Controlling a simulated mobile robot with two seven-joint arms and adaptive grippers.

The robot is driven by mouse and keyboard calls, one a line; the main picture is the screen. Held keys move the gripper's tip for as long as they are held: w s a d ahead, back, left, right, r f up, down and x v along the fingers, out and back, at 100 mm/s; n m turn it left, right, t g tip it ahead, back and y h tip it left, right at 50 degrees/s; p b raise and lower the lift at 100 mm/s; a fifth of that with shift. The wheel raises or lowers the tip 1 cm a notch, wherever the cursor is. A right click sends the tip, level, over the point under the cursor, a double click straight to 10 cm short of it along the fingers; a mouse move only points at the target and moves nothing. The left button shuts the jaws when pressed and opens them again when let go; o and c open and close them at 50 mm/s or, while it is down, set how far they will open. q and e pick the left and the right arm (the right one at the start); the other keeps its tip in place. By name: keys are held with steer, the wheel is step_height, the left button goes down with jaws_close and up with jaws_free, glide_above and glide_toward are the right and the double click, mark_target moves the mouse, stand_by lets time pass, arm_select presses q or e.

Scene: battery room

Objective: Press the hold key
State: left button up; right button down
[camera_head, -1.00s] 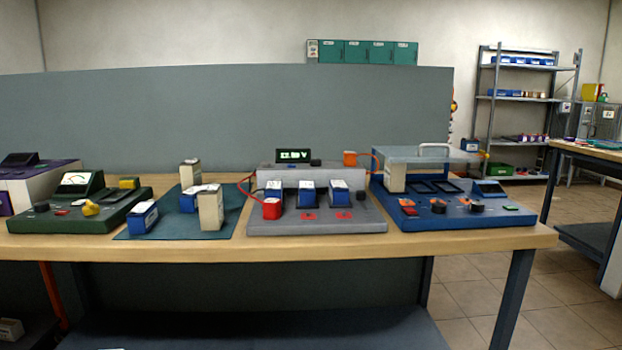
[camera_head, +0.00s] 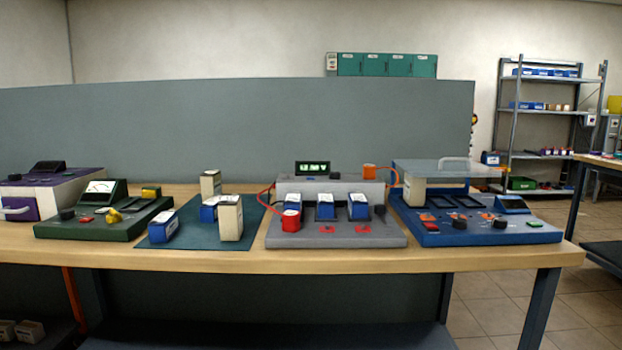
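No label reading "hold" is legible, so I cannot tell which control is the hold key. A grey tester (camera_head: 335,237) stands mid-bench with a lit green display (camera_head: 312,168) and a small dark control (camera_head: 337,176) beside it. Three blue cells sit in its front. A green meter unit (camera_head: 95,229) with a needle dial carries a red key (camera_head: 86,220), a small white key and a yellow knob (camera_head: 113,216). A blue unit (camera_head: 480,238) carries a red key (camera_head: 432,226), a green key (camera_head: 534,224) and dark knobs. Neither of my grippers is in view.
The wooden bench (camera_head: 300,261) has a narrow clear front edge. A dark mat (camera_head: 205,242) holds blue and beige cells. A purple-and-white box (camera_head: 40,195) is at left. A clear cover (camera_head: 435,168) is raised over the blue unit. Shelving (camera_head: 550,125) stands behind at right.

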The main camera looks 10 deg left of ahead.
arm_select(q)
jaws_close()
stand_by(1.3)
